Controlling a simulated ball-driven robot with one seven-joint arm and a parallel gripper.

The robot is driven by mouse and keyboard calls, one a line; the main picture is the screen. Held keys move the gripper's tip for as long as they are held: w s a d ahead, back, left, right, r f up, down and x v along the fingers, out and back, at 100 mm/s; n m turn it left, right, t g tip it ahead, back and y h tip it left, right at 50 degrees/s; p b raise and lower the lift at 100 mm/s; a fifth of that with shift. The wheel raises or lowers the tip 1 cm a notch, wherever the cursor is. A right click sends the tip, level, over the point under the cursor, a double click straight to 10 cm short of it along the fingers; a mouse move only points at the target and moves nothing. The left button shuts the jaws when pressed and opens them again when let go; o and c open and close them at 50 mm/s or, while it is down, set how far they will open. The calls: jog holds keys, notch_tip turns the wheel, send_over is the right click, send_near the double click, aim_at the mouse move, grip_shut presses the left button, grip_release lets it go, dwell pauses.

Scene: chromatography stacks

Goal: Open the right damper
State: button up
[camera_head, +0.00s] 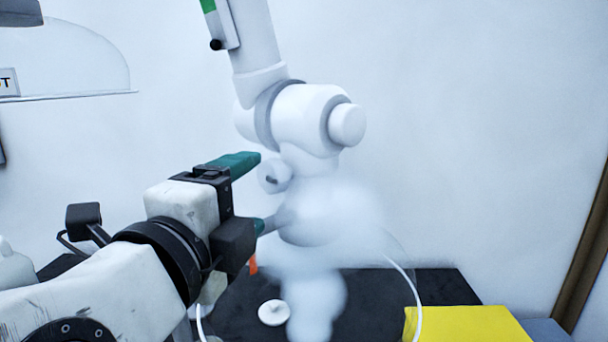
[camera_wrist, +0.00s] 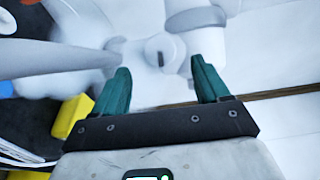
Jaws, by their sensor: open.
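A small round white knob (camera_head: 273,177) with a dark slot sits on the side of a white jointed duct (camera_head: 300,118); it looks like the right damper. In the wrist view the knob (camera_wrist: 156,46) shows beyond and between my two teal fingers, its dark slot near their tips. My gripper (camera_head: 262,192) is open and empty, left of the duct, with its fingers pointing at the knob. It also shows in the wrist view (camera_wrist: 161,64). I cannot tell whether the fingers reach around the knob. The lower duct is blurred by white haze.
A dark bench top (camera_head: 440,288) lies below, with a yellow block (camera_head: 465,324) at right and a white round cap (camera_head: 273,312). A clear hood (camera_head: 70,60) hangs at upper left. A thin white tube (camera_head: 408,278) curves down right of the haze. The wall behind is bare.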

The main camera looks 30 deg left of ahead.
aim_at(269, 179)
jog(key=p+x, duration=0.1)
jog(key=x, duration=0.5)
jog(key=shift+w, duration=0.15)
jog(key=c, duration=1)
